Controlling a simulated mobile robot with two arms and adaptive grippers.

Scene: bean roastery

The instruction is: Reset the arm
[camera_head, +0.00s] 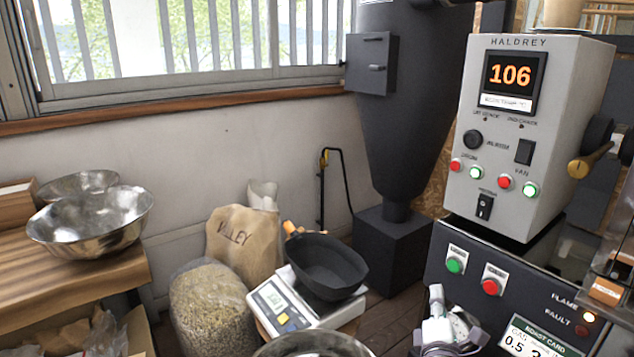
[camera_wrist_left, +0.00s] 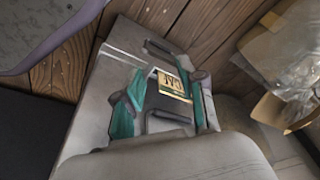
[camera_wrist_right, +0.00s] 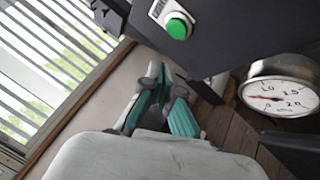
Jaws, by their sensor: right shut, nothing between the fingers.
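My right gripper (camera_head: 436,294) shows at the lower right of the head view, below the green button (camera_head: 453,265) on the dark front panel. In the right wrist view, its teal-padded fingers (camera_wrist_right: 165,80) are together and empty. The green button (camera_wrist_right: 177,28) lies beyond them at the top, apart from the fingertips. My left gripper (camera_wrist_left: 160,90) shows only in the left wrist view. Its teal-padded fingers stand wide apart, pointing down. A gold plate with dark letters (camera_wrist_left: 172,84) shows between them, and I cannot tell how far below it is.
The grey control box (camera_head: 505,140) reads 106. A red button (camera_head: 492,285) sits beside the green one. A scale (camera_head: 285,310) with a black pan (camera_head: 325,268), sacks (camera_head: 243,242) and metal bowls (camera_head: 92,222) stand left. A dial gauge (camera_wrist_right: 283,95) is right of the right fingers.

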